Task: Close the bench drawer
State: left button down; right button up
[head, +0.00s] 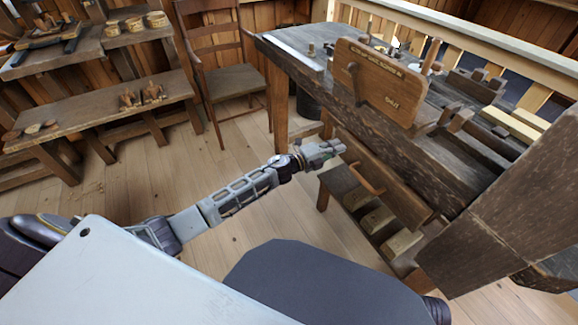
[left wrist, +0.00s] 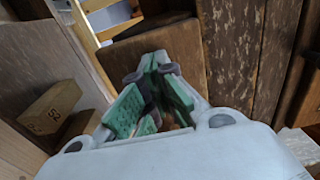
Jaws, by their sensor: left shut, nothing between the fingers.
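The wooden bench (head: 345,97) stands at the right of the head view. Below its top is a brown drawer front (head: 398,190) with a wooden handle (head: 363,177). How far the drawer stands out is hard to tell from this angle. My left gripper (head: 338,147) is shut and empty, close to the drawer front's far upper end; contact cannot be made out. In the left wrist view its green-padded fingers (left wrist: 158,62) meet at the tips in front of brown wood panels. My right gripper is not in view.
Wooden blocks (head: 377,220) lie on a low shelf under the drawer. An upright board (head: 383,82) and several tools are on the bench top. A chair (head: 235,80) and low benches (head: 100,117) stand behind. The floor (head: 190,165) left of the bench is clear.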

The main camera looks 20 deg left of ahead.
pick_arm(q)
jog(key=shift+x, duration=1.1)
jog(key=shift+r, duration=0.15)
